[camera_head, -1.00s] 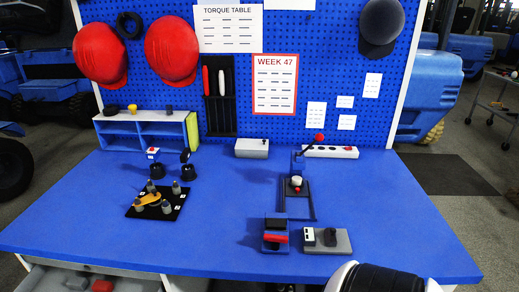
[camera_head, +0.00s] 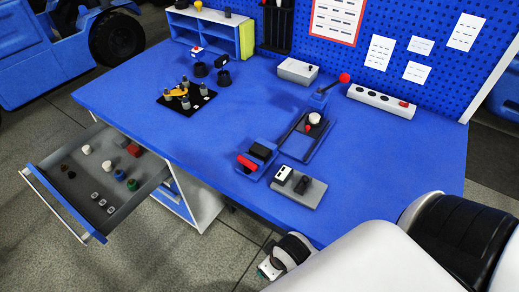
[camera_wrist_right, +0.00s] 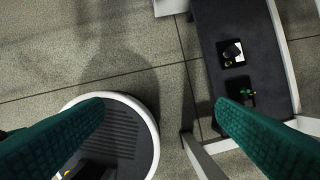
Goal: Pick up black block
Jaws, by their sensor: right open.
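In the head view a black block (camera_head: 260,150) sits in a blue fixture with a red bar (camera_head: 247,163) on the workbench. Another dark block (camera_head: 302,185) stands on a grey plate beside a white piece (camera_head: 283,174). I cannot tell which one the task names. My right gripper (camera_head: 268,268) is low in front of the bench, below the tabletop and apart from both blocks. In the right wrist view its two teal fingers (camera_wrist_right: 160,108) are wide apart with nothing between them. My left gripper is not in view.
An open drawer (camera_head: 64,197) with several small parts juts out at the left. A lever fixture (camera_head: 309,128), a grey box (camera_head: 298,70) and a power strip (camera_head: 381,101) stand on the bench. A black plate with pegs (camera_head: 186,97) is farther left. The bench's right part is clear.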

